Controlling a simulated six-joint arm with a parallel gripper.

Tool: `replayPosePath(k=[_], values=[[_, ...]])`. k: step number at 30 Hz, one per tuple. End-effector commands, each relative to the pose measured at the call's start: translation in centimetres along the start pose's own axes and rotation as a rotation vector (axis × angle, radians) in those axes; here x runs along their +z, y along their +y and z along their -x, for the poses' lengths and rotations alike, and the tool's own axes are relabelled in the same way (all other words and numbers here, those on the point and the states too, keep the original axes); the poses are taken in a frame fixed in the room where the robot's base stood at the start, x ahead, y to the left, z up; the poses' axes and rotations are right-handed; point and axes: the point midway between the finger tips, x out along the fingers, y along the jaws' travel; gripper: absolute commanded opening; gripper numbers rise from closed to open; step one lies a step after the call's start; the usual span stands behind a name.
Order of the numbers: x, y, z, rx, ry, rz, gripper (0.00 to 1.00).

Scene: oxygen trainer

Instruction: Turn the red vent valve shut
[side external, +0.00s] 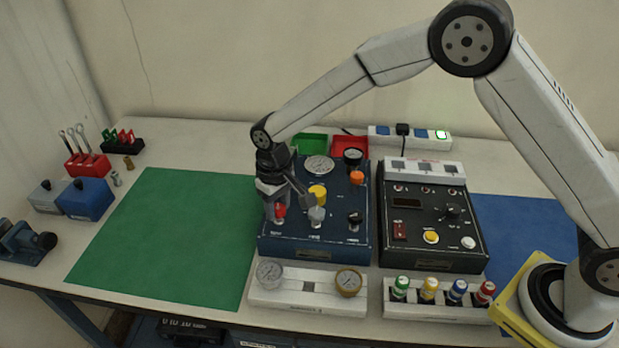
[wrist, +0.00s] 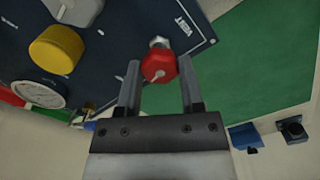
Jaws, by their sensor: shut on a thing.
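The red vent valve (side external: 280,211) is a small red knob at the front left corner of the dark blue panel (side external: 330,245). In the wrist view the red knob (wrist: 159,67) sits between my two fingertips, with a pale line on its face and a metal stem beyond it. The word VENT is printed on the panel beside it. My gripper (side external: 275,200) is over this corner, pointing down, and is shut on the red knob; it also shows in the wrist view (wrist: 160,80). The fingers partly hide the knob in the side view.
A yellow knob (side external: 317,193), a grey knob (side external: 317,214), a black knob (side external: 355,218) and an orange knob (side external: 356,177) stand on the same panel. A black control box (side external: 430,245) is to its right. The green mat (side external: 165,235) at left is clear. Gauges on a white stand (side external: 310,301) are in front.

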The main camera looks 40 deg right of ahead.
Motion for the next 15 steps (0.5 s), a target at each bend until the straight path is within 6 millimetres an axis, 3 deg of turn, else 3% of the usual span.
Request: replayPosePath(k=[15], values=[[-0.03, 0.01, 0.12, 0.000, 0.001, -0.202, 0.00]])
